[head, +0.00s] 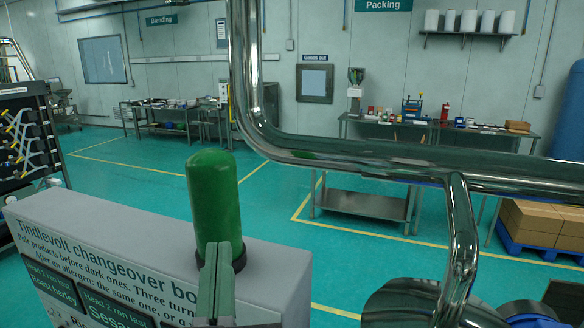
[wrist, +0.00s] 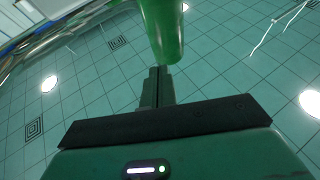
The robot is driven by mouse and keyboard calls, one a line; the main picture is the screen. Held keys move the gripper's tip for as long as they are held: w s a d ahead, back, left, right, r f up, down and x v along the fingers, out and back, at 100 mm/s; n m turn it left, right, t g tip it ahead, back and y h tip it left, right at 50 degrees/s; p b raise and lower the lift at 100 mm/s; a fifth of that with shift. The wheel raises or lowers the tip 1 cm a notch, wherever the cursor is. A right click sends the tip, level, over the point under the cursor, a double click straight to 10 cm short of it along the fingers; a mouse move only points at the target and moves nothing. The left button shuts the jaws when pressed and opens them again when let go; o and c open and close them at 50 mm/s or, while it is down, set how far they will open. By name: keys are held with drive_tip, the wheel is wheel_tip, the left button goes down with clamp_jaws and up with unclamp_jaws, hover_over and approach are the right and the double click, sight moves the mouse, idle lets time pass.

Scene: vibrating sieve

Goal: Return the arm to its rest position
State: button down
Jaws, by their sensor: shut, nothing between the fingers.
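My gripper (head: 218,256) shows at the lower middle of the head view as two slim green fingers pressed together, in front of the changeover board (head: 120,215). It is shut and empty. In the wrist view my gripper (wrist: 157,75) has its fingers together beyond a dark crossbar. A rounded green cylinder (head: 212,195) with a dark ring at its base appears at the top of the board. The cylinder (wrist: 162,25) also shows in the wrist view, just past the fingertips. I cannot tell whether they touch.
A thick polished pipe (head: 330,158) crosses the head view, with a branch (head: 460,235) dropping at right. Steel benches (head: 370,205) stand against the far wall. Boxes (head: 545,225) sit on a blue pallet at right. The green floor between (head: 150,155) is open.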

drive_tip(key=s+d+r+m+t+h, duration=0.2)
drive_tip(key=s+d+r+h, duration=0.1)
drive_tip(key=s+d+r, duration=0.3)
wheel_tip(320, 180, up, 13)
drive_tip(key=d+p, duration=0.2)
drive_tip(key=p, duration=1.2)
drive_tip(key=shift+r+h, duration=0.15)
drive_tip(key=shift+h, duration=0.15)
drive_tip(key=shift+w+d, duration=0.1)
